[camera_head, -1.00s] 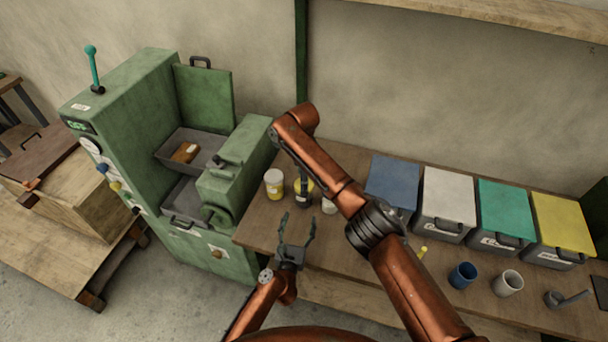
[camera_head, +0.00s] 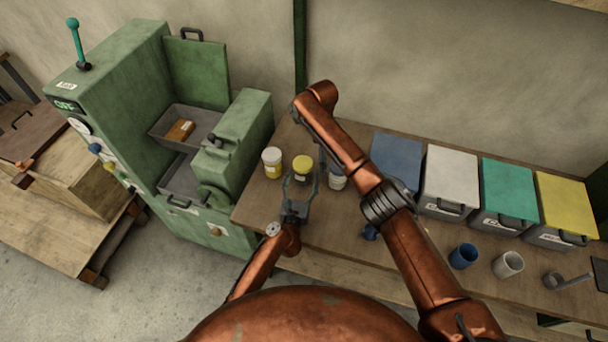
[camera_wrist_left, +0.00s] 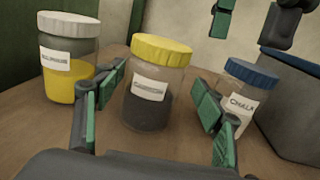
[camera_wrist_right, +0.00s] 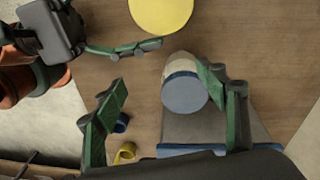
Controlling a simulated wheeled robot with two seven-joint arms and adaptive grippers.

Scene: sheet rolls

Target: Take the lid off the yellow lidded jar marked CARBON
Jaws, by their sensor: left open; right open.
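The jar with the yellow lid (camera_head: 302,163) and dark contents (camera_wrist_left: 147,108) stands upright on the bench, lid on. Its label is too blurred to read surely. My left gripper (camera_head: 302,182) is open in front of this jar. In the left wrist view its fingers (camera_wrist_left: 160,80) frame the jar at each side, with gaps. My right gripper (camera_wrist_right: 160,78) is open and empty, pointing down at the bench. The yellow lid (camera_wrist_right: 160,12) lies at the top edge of the right wrist view, beyond the fingertips.
A white-lidded jar with yellow contents (camera_wrist_left: 68,60) stands left of it; a blue-lidded jar (camera_wrist_left: 243,90) stands right, close to my right gripper's finger. A green machine (camera_head: 130,110) is at left. Lidded bins (camera_head: 450,180) and cups (camera_head: 463,256) occupy the bench's right side.

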